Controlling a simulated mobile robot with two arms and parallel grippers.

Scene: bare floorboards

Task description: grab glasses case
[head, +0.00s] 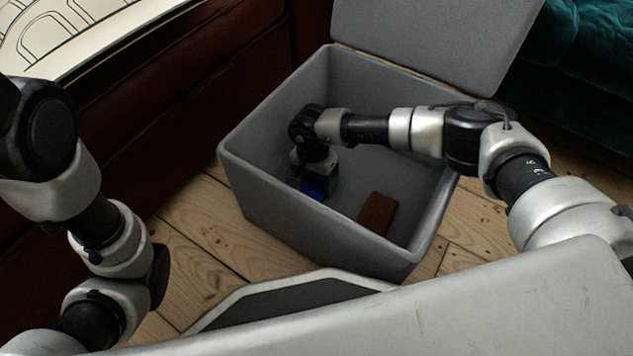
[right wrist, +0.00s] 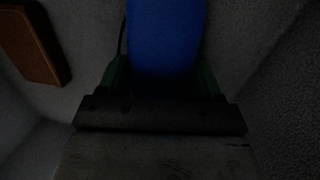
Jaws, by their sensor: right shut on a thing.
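A blue case (head: 312,189), which I take to be the glasses case, is inside the grey box, near its left inner side. My right gripper (head: 318,183) points down into the box and is shut on it. In the right wrist view the blue case (right wrist: 165,38) sits between the green fingers of the gripper (right wrist: 163,72). Its far end runs out of that view, and I cannot tell whether it touches the box floor. My left arm shows at the left, but its gripper is out of view.
The grey box (head: 252,183) stands open on floorboards, its lid (head: 430,40) raised at the back. A brown flat item (head: 378,213) lies in the box, to the right of my gripper. Dark red furniture (head: 150,110) is at the left, a teal sofa (head: 590,75) at the right.

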